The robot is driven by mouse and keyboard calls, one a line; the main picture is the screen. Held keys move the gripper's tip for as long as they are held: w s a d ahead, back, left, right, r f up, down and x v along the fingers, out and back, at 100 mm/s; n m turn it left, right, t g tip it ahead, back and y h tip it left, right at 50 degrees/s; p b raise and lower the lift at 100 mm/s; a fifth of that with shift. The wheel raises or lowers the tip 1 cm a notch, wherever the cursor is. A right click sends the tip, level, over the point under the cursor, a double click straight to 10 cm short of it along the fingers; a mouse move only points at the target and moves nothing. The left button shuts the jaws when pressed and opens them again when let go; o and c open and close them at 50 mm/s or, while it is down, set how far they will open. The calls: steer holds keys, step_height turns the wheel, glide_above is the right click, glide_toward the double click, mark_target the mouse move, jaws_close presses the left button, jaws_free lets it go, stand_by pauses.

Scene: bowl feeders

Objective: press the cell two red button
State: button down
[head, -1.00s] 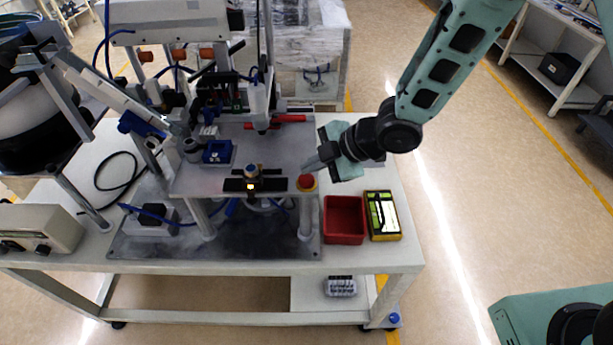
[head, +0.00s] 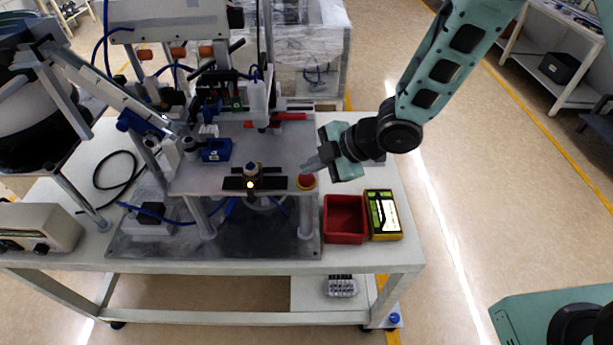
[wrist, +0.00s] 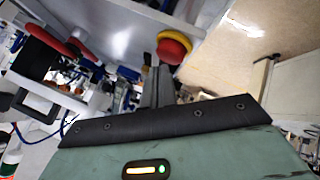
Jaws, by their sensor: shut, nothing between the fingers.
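The red button (head: 307,181) sits on a yellow base at the front right corner of the raised metal plate (head: 215,180). It also shows in the wrist view (wrist: 172,50), just past the fingertips and slightly right of them. My gripper (head: 306,168) is shut and empty. It reaches in from the right, with its fingertips at the back edge of the button in the head view. In the wrist view the closed fingers (wrist: 155,72) point up toward the button. I cannot tell whether they touch it.
A red bin (head: 344,236) and a yellow device with a bright screen (head: 383,215) stand right of the plate. A red part (head: 290,117) lies farther back. Floor is open right of the table.

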steer(key=shift+f+b, duration=0.5)
steer(key=shift+f, duration=0.15)
stand_by(0.7)
steer(key=shift+r, duration=0.15)
steer(key=shift+r+p, duration=0.75)
steer(key=shift+r, duration=0.1)
steer(key=shift+r+p, duration=2.05)
steer(key=shift+r, duration=0.45)
step_height(320, 180, up, 9)
steer(key=p, duration=0.8)
glide_above(312, 177)
steer(key=shift+f+b, duration=0.1)
steer(key=shift+b, duration=0.3)
